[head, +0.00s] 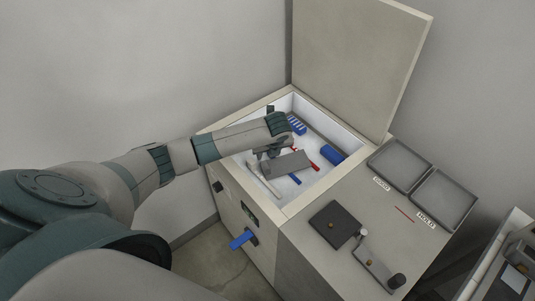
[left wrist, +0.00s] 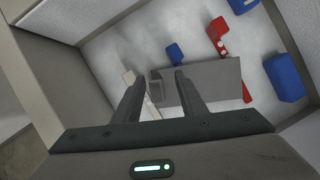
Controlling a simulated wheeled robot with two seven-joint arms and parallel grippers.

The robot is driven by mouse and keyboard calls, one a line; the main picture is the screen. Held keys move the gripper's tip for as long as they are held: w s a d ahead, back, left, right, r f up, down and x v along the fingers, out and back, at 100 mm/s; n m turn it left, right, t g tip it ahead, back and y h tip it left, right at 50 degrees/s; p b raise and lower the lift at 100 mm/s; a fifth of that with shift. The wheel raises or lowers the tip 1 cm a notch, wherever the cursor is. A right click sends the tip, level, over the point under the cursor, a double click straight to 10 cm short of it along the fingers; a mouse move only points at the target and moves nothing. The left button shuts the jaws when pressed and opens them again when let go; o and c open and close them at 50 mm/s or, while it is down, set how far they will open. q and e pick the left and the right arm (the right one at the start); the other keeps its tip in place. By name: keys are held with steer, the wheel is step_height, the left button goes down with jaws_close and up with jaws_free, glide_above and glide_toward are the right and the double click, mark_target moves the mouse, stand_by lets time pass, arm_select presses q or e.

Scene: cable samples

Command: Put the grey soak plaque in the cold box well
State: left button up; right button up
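The grey soak plaque (head: 290,163) is a flat grey rectangle inside the outline of the cold box well (head: 318,179), a white frosted cavity. In the left wrist view the plaque (left wrist: 217,80) overlaps a red piece; I cannot tell if it rests on the floor or sits above it. A small upright grey part (left wrist: 156,90) stands at its left end. My left gripper (head: 266,154) reaches down into the well at this end. In the left wrist view its fingers (left wrist: 155,78) are apart, with the small upright part between them and gaps visible. My right gripper is out of view.
Blue blocks (head: 333,156) (head: 296,124) and red pieces (head: 314,166) lie in the well. The raised lid (head: 358,62) stands behind it. Two grey trays (head: 399,163) (head: 444,198), a dark plate (head: 334,222) and a small fixture (head: 376,268) occupy the counter at right.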

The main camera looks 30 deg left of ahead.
arm_select(q)
steer(key=b+v, duration=0.1)
steer(key=v, duration=1.1)
stand_by(1.0)
steer(key=shift+c, duration=0.7)
